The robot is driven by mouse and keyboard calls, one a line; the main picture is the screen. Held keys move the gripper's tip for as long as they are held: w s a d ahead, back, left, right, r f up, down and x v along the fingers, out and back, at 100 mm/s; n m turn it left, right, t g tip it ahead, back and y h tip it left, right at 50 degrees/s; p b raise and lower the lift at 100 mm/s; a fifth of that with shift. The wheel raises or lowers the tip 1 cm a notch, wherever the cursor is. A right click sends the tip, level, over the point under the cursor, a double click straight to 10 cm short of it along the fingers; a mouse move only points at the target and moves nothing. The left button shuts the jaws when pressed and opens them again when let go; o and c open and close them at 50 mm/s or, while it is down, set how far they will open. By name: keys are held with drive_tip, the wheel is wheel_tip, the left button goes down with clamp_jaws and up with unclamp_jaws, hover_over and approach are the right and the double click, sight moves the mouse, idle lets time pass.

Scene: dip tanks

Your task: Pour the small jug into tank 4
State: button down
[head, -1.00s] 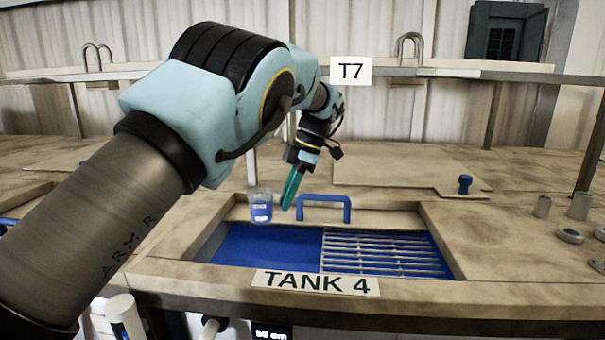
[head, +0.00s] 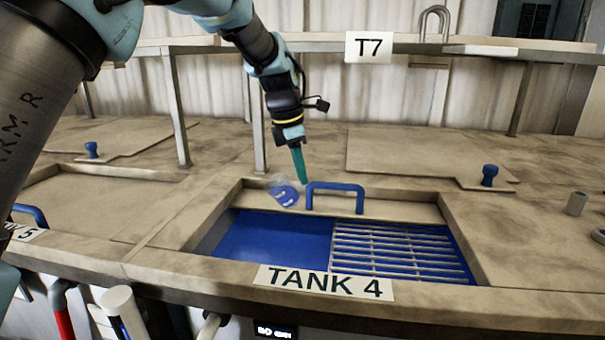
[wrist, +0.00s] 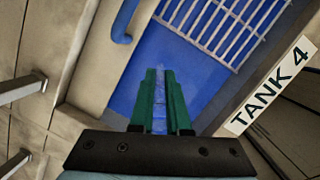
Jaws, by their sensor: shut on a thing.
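The small jug (head: 284,192) is clear with blue liquid and a white label. It is tilted over the back left of tank 4 (head: 215,263), whose open left part (head: 268,240) shows blue liquid. My gripper (head: 303,180) has green fingers and is shut on the jug. In the wrist view my gripper (wrist: 160,75) points at the blue tank; only a pale bluish strip shows between the fingers, and the jug's outline is hard to make out there. I cannot make out a stream leaving the jug.
A metal grate (head: 395,255) covers the tank's right part. A blue handle (head: 335,188) stands at the back edge, close to the jug. A lid with a blue knob (head: 489,174) lies behind right. The T7 shelf (head: 440,49) runs behind.

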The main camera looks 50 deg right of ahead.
sight(283, 175)
drive_tip(key=g+h, duration=0.1)
drive_tip(key=a+r+h, duration=0.1)
drive_tip(key=h, duration=0.1)
drive_tip(key=shift+w+a+g, duration=0.2)
drive_tip(key=shift+w+g, duration=0.2)
drive_tip(key=shift+a+f+h, duration=0.1)
drive_tip(key=shift+a+h, duration=0.1)
drive_tip(key=shift+h, duration=0.4)
drive_tip(key=shift+b, duration=0.65)
drive_tip(key=shift+w+a+g+h+b, duration=0.35)
drive_tip(key=shift+a+g+h+b, duration=0.55)
drive_tip(key=shift+b, duration=4.05)
drive_tip(key=shift+w+a+f+g+h+b, duration=0.2)
drive_tip(key=shift+h+b, duration=0.35)
drive_tip(key=shift+b, duration=1.05)
drive_tip(key=shift+w+a+r+g+h+b, duration=0.15)
drive_tip(key=shift+a+h+b, duration=0.25)
drive_tip(key=shift+b, duration=1.15)
drive_tip(key=shift+w+a+f+g+h+b, duration=0.2)
drive_tip(key=shift+h+b, duration=0.45)
drive_tip(key=shift+b, duration=0.95)
drive_tip(key=shift+w+a+r+g+h+b, duration=0.1)
drive_tip(key=shift+w+a+g+h+b, duration=0.35)
drive_tip(key=shift+b, duration=1.2)
drive_tip(key=shift+w+a+r+g+h+b, duration=0.1)
drive_tip(key=shift+a+h+b, duration=0.4)
drive_tip(key=shift+h+b, duration=0.75)
drive_tip(key=shift+w+a+r+g+h+b, duration=0.1)
drive_tip(key=shift+w+a+g+h+b, duration=0.3)
drive_tip(key=shift+b, duration=1.6)
